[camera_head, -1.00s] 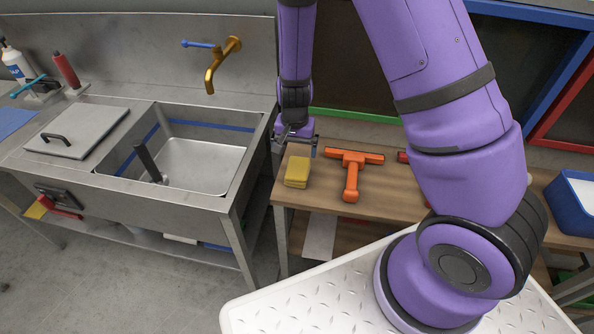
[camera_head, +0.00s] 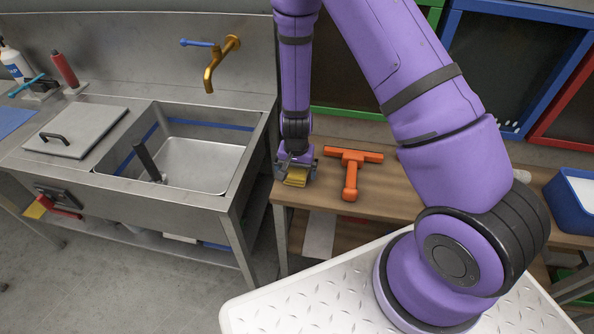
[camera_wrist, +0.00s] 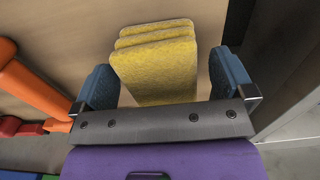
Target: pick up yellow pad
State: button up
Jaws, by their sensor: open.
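The yellow pad (camera_wrist: 155,72) fills the middle of the wrist view, a small stack of yellow layers lying on the wooden bench. In the head view the yellow pad (camera_head: 296,178) shows only in part, under my gripper. My gripper (camera_wrist: 166,88) is open, with one blue-grey finger on each side of the pad and a gap visible on both sides. In the head view my gripper (camera_head: 295,173) is low over the pad at the bench's left end. I cannot tell how far down the fingertips reach.
An orange squeegee-like tool (camera_head: 351,172) lies just right of the pad on the wooden bench (camera_head: 385,190). A steel sink unit (camera_head: 190,198) stands close on the left. A blue bin (camera_head: 570,205) sits at the bench's right end.

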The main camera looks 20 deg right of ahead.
jog(key=c, duration=1)
jog(key=shift+r, duration=0.2)
